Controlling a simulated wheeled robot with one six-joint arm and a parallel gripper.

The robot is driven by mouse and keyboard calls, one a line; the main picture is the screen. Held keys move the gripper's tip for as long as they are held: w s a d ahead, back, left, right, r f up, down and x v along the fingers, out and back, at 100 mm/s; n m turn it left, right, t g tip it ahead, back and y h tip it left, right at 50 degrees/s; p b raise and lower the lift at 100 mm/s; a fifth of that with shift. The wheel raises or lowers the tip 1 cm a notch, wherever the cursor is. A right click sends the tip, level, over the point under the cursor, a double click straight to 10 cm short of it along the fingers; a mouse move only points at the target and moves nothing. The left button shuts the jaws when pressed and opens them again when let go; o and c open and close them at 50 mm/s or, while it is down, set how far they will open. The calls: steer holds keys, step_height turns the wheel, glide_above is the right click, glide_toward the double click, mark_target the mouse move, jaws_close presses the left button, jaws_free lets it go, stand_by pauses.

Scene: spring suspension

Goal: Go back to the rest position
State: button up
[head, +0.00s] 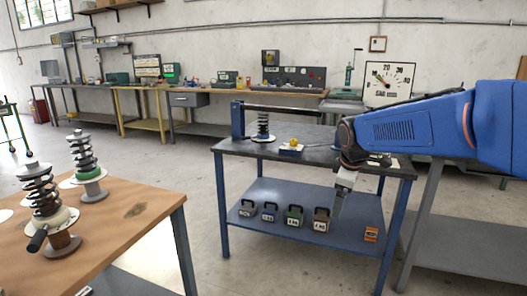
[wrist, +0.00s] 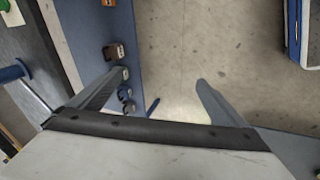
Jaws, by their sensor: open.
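My gripper (head: 336,213) hangs from the blue arm, pointing down in front of the blue-framed table (head: 219,183). In the wrist view its two fingers stand wide apart, and the gripper (wrist: 163,78) has nothing between them but grey floor. My arm hides the tabletop's right part.
A wooden table (head: 120,225) at the left carries two spring-and-damper units (head: 45,200). A small orange box (head: 371,234) lies on the lower shelf's right side. A large dial (head: 389,84) stands behind my arm. Open floor (head: 205,200) lies between the two tables.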

steer(key=s+d+f+m, duration=0.1)
steer(key=s+m, duration=0.3)
steer(key=s, duration=0.7)
steer(key=s+d+f+m, duration=0.1)
steer(key=s+f+m, duration=0.2)
steer(key=s, duration=0.8)
steer(key=s+d+f+m, duration=0.2)
steer(key=s+m, duration=0.3)
steer(key=s, duration=0.6)
steer(key=shift+s+f+y, duration=0.25)
steer(key=shift+y, duration=0.15)
